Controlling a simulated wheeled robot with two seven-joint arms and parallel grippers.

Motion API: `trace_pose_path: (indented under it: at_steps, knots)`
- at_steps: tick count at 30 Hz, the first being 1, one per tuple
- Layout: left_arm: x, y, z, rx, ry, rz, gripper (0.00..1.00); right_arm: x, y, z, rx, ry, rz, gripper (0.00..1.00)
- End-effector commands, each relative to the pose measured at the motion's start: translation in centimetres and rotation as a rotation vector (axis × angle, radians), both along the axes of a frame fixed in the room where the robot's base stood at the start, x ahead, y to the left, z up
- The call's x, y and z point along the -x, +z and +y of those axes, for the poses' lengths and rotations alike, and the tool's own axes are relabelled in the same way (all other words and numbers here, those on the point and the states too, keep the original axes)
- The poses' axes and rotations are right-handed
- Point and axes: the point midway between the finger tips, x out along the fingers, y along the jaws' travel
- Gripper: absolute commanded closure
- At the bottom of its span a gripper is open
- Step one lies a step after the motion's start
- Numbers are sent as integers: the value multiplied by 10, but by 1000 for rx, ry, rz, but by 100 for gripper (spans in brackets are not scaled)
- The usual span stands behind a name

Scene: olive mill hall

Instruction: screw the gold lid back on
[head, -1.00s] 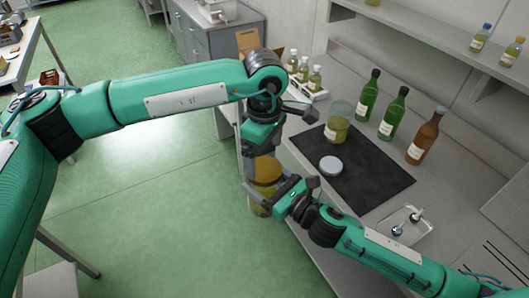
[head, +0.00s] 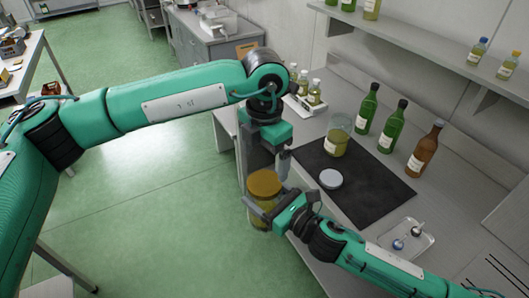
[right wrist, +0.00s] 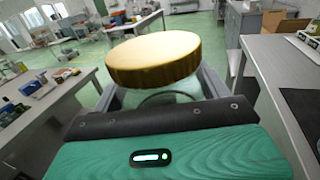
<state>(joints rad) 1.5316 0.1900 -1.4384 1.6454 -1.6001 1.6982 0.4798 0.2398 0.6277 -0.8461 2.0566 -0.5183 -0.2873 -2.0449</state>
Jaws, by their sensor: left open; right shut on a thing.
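The gold lid (head: 264,184) sits on top of a glass jar with yellowish contents (head: 262,217), out over the floor in front of the bench. My right gripper (head: 265,208) is shut on the jar from the right side. The lid shows large in the right wrist view (right wrist: 155,57), where it hides most of the jar. I cannot tell whether it is fully seated. My left gripper (head: 268,168) points down just above the lid, open, with its fingers near the lid's far edge. Contact with the lid is unclear.
On the bench a dark mat (head: 365,190) carries a pale grey round lid (head: 331,179) and another glass jar (head: 338,140). Green bottles (head: 393,127) and a brown bottle (head: 424,150) stand behind. A small tray (head: 408,238) lies at right. Green floor is free at left.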

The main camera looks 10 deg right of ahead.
Motion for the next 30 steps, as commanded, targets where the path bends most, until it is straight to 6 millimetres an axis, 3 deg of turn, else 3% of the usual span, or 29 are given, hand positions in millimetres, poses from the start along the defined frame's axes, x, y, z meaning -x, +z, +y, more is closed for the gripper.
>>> trace_pose_path:
  at_steps: [6,20,30]
  knots:
    - [0,4,0,-1,161,1,5,0,2,0,-1,1,-3,87]
    - [0,3,0,-1,188,1,5,0,2,0,-1,1,-3,87]
    - [0,-41,0,-1,188,3,5,0,2,0,-1,1,-3,87]
